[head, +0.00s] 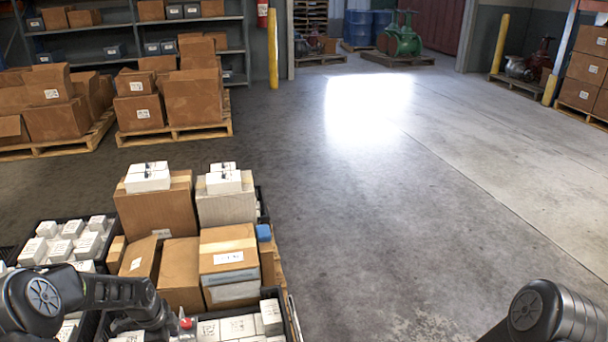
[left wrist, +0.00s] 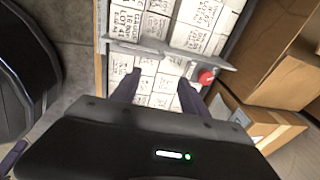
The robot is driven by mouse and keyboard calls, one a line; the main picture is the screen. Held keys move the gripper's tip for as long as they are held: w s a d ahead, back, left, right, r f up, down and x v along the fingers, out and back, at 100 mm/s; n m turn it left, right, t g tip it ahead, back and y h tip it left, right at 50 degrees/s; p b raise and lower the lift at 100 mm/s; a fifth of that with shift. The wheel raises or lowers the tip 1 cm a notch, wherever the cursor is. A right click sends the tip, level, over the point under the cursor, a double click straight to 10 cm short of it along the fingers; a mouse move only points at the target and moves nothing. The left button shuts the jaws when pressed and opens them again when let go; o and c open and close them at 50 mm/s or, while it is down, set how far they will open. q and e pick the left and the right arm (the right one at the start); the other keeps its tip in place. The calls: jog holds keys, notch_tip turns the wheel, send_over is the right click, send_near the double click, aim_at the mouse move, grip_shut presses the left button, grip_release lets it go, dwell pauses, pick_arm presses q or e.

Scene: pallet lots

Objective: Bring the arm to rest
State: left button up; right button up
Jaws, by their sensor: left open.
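My left arm reaches in at the lower left of the head view, over the black crates beside the stacked cartons. In the left wrist view, my left gripper (left wrist: 158,88) is open, its two dark fingers apart above a crate (left wrist: 103,30) of white printed boxes (left wrist: 200,14). Nothing shows clearly held between the fingers. A red round-topped thing (left wrist: 206,77) lies just right of the fingers; a small red spot also shows in the head view (head: 185,323). Of my right arm only a dark link shows at the lower right; its gripper is out of frame.
Brown cartons (head: 180,272) stand close to my left arm, with white boxes (head: 147,177) on top. Another crate of white boxes (head: 72,228) lies left. Loaded pallets (head: 175,134), shelves and yellow posts (head: 273,48) stand farther off. The floor (head: 400,200) at centre right is clear.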

pick_arm(q)
jog(key=s+d+f+n+h, duration=0.1)
jog(key=s+d+f+n, duration=0.1)
jog(key=d+n, duration=0.3)
jog(key=s+d+f+n+t+h, duration=0.1)
jog(key=s+d+f+n, duration=0.25)
jog(key=d, duration=0.45)
jog(key=s+d+f+n+h, duration=0.1)
jog(key=s+d+f+n, duration=0.1)
jog(key=d+n, duration=0.35)
jog(key=s+d+f+n+g, duration=0.1)
jog(key=s+d, duration=0.5)
jog(key=s, duration=0.2)
jog(key=s+d+n+g, duration=0.1)
jog(key=s+d+n, duration=0.1)
jog(key=s+d, duration=0.55)
notch_tip(320, 180, up, 26)
jog(key=s+m+p, duration=0.1)
jog(key=s+p, duration=0.1)
jog(key=p, duration=2.4)
jog(key=shift+s+d+h, duration=0.25)
jog(key=shift+s+h, duration=0.05)
